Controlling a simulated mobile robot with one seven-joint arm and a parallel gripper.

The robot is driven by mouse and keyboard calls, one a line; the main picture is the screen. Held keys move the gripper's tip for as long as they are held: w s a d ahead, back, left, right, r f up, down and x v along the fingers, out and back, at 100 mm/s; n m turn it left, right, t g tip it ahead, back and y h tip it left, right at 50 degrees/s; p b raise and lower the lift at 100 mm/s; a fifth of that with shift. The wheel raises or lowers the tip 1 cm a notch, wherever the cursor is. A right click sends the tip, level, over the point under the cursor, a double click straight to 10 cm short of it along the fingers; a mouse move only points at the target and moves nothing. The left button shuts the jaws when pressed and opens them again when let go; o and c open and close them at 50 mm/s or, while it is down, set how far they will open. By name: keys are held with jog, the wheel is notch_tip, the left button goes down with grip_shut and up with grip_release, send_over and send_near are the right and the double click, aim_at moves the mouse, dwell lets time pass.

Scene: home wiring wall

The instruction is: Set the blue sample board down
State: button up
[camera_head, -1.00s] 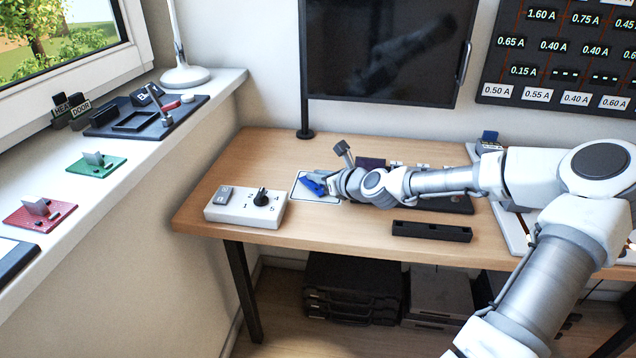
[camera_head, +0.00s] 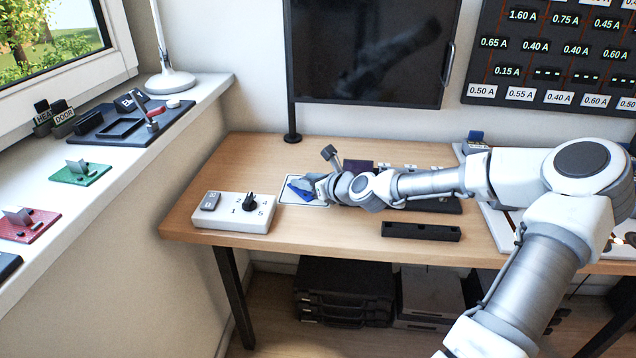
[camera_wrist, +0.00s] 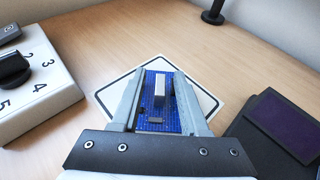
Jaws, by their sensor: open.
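The blue sample board (camera_head: 300,192) lies on a white pad with a dark outline (camera_head: 321,204) on the wooden table. In the wrist view the blue board (camera_wrist: 152,118) appears flat on the pad (camera_wrist: 206,101), with a pale upright block on it. My gripper (camera_wrist: 157,76) has its two fingers apart, one along each side of the board. In the head view my gripper (camera_head: 311,184) reaches in from the right, low over the pad, and partly hides the board.
A white box with a black dial (camera_head: 232,212) stands left of the pad. A dark panel (camera_wrist: 280,125) lies close to the right of my gripper. A black slotted bar (camera_head: 420,232) is nearer the table's front edge. A monitor (camera_head: 370,50) stands behind.

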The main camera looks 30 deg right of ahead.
jog(key=p+v, duration=0.4)
jog(key=v, duration=0.8)
